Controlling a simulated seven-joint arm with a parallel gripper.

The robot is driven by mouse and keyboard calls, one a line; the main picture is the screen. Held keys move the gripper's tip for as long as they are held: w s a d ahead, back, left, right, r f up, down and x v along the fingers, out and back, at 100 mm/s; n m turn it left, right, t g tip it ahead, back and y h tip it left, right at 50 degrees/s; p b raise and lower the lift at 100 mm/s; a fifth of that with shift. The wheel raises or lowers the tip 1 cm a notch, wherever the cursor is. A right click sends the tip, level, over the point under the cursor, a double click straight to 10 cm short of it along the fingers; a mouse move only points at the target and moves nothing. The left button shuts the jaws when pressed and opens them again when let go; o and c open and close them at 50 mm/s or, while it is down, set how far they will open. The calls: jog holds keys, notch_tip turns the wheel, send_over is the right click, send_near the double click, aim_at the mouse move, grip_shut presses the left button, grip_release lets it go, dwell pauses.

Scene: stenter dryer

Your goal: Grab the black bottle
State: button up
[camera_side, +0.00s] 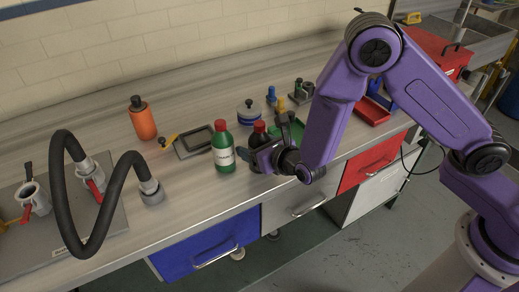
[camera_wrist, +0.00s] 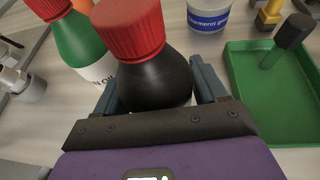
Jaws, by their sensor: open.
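The black bottle (camera_wrist: 155,75) has a red cap and stands upright between the two fingers of my gripper (camera_wrist: 157,92) in the wrist view. The fingers are open, one on each side of the bottle; I cannot tell whether either touches it. In the side view the black bottle (camera_side: 259,134) is partly hidden behind my gripper (camera_side: 262,158). A green bottle (camera_side: 223,152) with a red cap stands just left of it, and it also shows in the wrist view (camera_wrist: 80,42).
A green tray (camera_wrist: 270,95) lies close on the right. A white and blue tub (camera_side: 249,112) stands behind the black bottle. An orange bottle (camera_side: 142,120) and a dark frame (camera_side: 194,143) are farther left. The bench's front edge is close to my gripper.

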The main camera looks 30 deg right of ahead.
jog(key=c, duration=0.9)
jog(key=shift+r, duration=0.15)
jog(key=shift+r, duration=0.9)
jog(key=shift+s+d+r, duration=1.05)
jog(key=shift+s+r, duration=0.75)
jog(key=shift+s, duration=0.25)
jog(key=shift+s+d+r, duration=1.05)
jog(key=shift+s+r, duration=0.8)
jog(key=shift+s, duration=0.15)
jog(key=shift+s+d+r, duration=1.05)
jog(key=shift+s+r, duration=0.75)
jog(key=shift+s, duration=0.25)
